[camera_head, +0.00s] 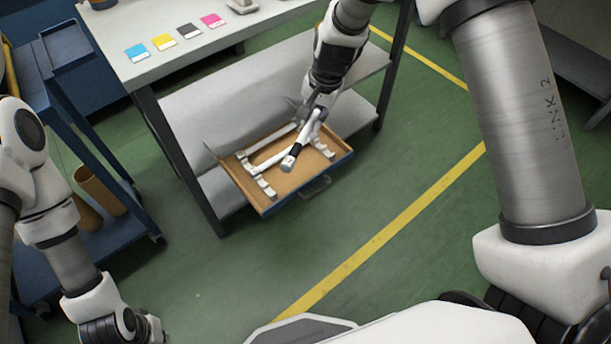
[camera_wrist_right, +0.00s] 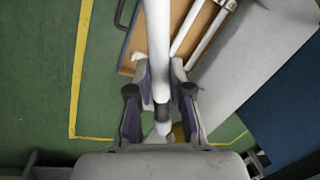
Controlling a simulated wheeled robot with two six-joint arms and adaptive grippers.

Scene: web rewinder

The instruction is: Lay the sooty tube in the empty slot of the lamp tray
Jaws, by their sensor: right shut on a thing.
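My right gripper (camera_head: 316,107) is shut on the sooty tube (camera_head: 301,140), a white tube with a dark band near its end. The tube is held tilted over the lamp tray (camera_head: 265,205), a brown-floored drawer with a blue front. In the right wrist view, the tube (camera_wrist_right: 157,40) runs straight up between the fingers (camera_wrist_right: 160,85), its dark band close to them. Two white tubes lie in the tray, a back one (camera_head: 270,138) and a nearer one (camera_head: 268,163), across white notched holders (camera_head: 264,187). Whether the held tube touches the tray is unclear. My left gripper is out of view.
The tray juts out from a grey shelf (camera_head: 225,115) beneath a table (camera_head: 150,70) with coloured cards. A blue cart (camera_head: 130,232) with brown cylinders stands at the left. The green floor (camera_head: 220,285) in front is clear.

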